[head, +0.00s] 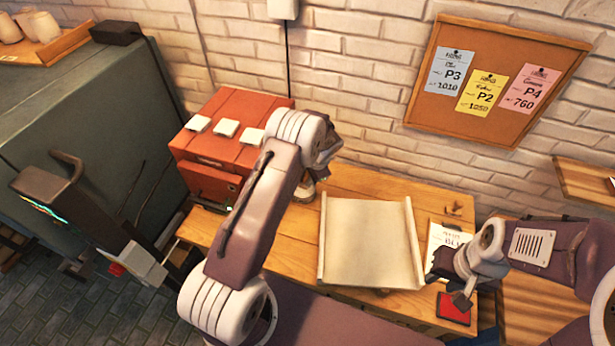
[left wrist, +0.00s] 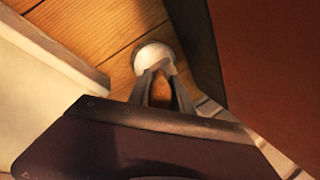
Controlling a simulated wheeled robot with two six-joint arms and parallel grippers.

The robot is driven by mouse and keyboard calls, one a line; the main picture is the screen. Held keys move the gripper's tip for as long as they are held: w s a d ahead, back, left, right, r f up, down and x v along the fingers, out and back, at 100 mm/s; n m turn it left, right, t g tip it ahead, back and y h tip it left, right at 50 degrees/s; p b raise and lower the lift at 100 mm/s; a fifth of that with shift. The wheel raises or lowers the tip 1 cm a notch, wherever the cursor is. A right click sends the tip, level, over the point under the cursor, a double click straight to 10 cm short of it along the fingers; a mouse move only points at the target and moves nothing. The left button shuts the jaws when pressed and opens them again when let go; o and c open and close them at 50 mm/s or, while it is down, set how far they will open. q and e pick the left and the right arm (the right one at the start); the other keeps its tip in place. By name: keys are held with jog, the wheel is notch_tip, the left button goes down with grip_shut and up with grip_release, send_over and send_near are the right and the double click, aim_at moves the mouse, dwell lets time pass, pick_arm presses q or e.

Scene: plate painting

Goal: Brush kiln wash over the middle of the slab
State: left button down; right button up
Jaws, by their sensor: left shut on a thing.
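The pale cream slab (head: 370,243), with raised strips along its left and right edges, lies on the wooden table; its raised edge (left wrist: 62,52) shows in the left wrist view. My left gripper (head: 318,182) is beyond the slab's far left corner, beside the red box, mostly hidden behind my wrist in the head view. In the left wrist view its fingers (left wrist: 163,80) are shut on a white round-topped thing (left wrist: 154,54). I cannot tell whether this is the brush. My right gripper (head: 462,299) is right of the slab, above a red pad; its opening is unclear.
A red box (head: 222,140) with white tabs stands close to my left gripper. A printed card (head: 448,243) and the red pad (head: 453,309) lie right of the slab. A brick wall with a cork board (head: 423,88) closes the back. The slab's top is clear.

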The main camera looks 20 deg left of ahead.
pick_arm(q)
jog(key=shift+f+b, duration=0.6)
dwell(1.6)
jog(key=shift+r, duration=0.1)
notch_tip(320, 180, up, 7)
jog(key=p, duration=0.5)
dwell(0.6)
jog(key=shift+s+d+f+b, duration=0.1)
jog(key=shift+d+f+b, duration=0.1)
jog(key=shift+b, duration=0.15)
jog(key=s+d+f+n+g+b, duration=0.1)
jog(key=s+d+n+b, duration=0.1)
jog(key=s+b, duration=0.3)
jog(key=s+d+f+n+g+b, duration=0.1)
jog(key=s+n+b, duration=0.4)
jog(key=s, duration=0.7)
jog(key=d+f+b, duration=0.1)
jog(key=d, duration=0.1)
jog(key=shift+s+d+f+g, duration=0.15)
jog(key=shift+d+f+g, duration=0.1)
jog(key=shift+d+g, duration=0.05)
